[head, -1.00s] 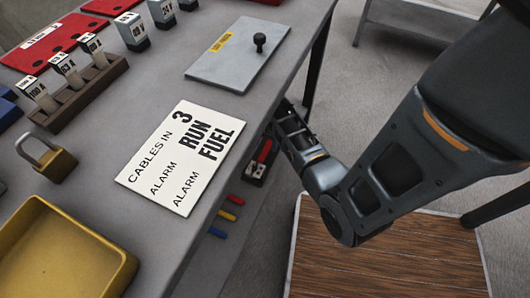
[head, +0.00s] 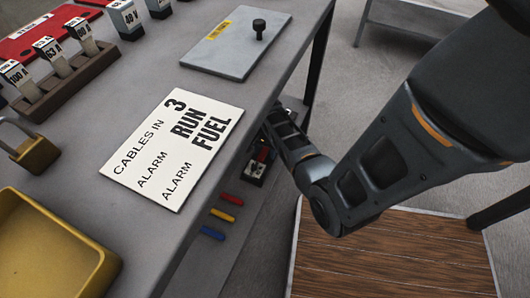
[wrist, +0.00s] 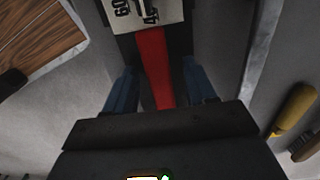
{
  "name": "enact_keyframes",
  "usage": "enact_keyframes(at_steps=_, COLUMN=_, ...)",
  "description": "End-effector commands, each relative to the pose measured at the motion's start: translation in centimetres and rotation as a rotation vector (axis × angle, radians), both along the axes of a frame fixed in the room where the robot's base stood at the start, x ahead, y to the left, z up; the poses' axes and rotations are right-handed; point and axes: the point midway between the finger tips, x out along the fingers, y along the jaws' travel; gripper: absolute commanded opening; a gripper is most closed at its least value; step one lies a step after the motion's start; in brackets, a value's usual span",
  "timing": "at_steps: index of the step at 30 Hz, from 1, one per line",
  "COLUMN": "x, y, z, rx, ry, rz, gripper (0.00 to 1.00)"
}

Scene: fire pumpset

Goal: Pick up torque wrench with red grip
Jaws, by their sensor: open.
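The torque wrench's red grip (wrist: 155,68) shows in the wrist view as a red bar running between my gripper's two blue fingers. A white label with black numbers (wrist: 145,14) is at its far end, and dark surfaces flank it. My gripper (wrist: 158,72) is open, with a finger on each side of the red bar and visible gaps. I cannot tell how far above it the fingertips are. In the head view a small red part (head: 263,153) shows on the lower shelf, beyond my arm. The tabletop and my arm hide the fingers there.
The grey tabletop (head: 75,205) overhangs the lower shelf. On it are a white sign (head: 172,148), a yellow tray (head: 50,245), a padlock (head: 32,150) and a grey plate (head: 237,40). Coloured handles (head: 222,215) lie below the table edge. A wooden-topped platform (head: 400,255) stands at right.

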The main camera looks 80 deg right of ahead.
Motion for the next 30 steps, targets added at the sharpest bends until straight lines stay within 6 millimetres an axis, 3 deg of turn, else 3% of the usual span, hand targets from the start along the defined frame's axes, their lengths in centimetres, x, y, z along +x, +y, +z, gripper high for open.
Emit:
enact_keyframes(at_steps=2, x=0.01, y=0.00, z=0.04, rx=0.000, ry=0.000, rz=0.000, gripper=0.53)
enact_keyframes(at_steps=18, x=-0.01, y=0.00, z=0.04, rx=0.000, ry=0.000, rz=0.000, gripper=0.02)
enact_keyframes(at_steps=30, x=0.03, y=-0.05, z=0.11, rx=-0.001, ry=-0.001, rz=0.000, gripper=0.00)
